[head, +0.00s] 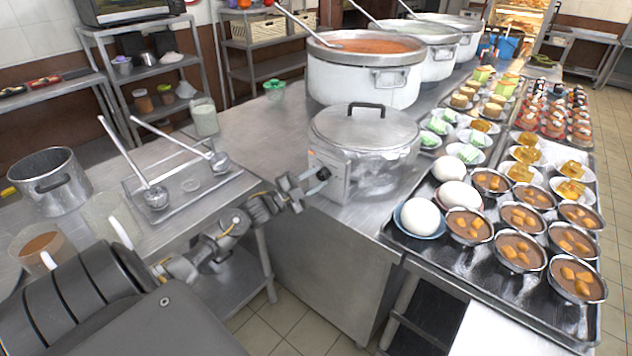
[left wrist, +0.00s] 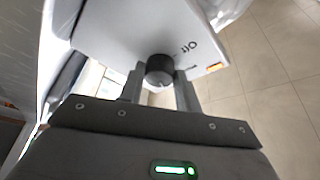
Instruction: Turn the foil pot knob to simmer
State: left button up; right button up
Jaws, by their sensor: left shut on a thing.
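The foil pot (head: 386,172) is shiny and crinkled, with a flat metal lid and dark handle, and stands at the counter's front corner. A white control box (head: 338,190) is on its near left side. The box's dark round knob (head: 323,173) also shows in the left wrist view (left wrist: 160,68), with the word "Off" printed on the white panel beside it. My left gripper (head: 312,181) reaches the box from the left. In the left wrist view its two fingers (left wrist: 160,82) are shut on the knob, one on each side. The knob's pointer cannot be made out. My right gripper is not in view.
Large white stockpots (head: 362,82) with ladles stand behind the foil pot. A tray (head: 412,243) crowded with bowls and eggs lies close on its right. A steel side table on the left holds ladles (head: 156,197) and a pot (head: 50,184). Open floor lies in front.

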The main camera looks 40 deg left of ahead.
pick_arm(q)
jog(key=shift+m, duration=0.4)
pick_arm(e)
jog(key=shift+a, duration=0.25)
pick_arm(q)
jog(key=o, duration=1)
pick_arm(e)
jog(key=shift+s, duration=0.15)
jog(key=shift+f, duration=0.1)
pick_arm(q)
jog(key=shift+s+a+f, duration=0.1)
jog(key=shift+s+f, duration=0.05)
jog(key=shift+s, duration=0.2)
jog(key=b+v, duration=0.1)
jog(key=v, duration=0.9)
jog(key=shift+b, duration=0.4)
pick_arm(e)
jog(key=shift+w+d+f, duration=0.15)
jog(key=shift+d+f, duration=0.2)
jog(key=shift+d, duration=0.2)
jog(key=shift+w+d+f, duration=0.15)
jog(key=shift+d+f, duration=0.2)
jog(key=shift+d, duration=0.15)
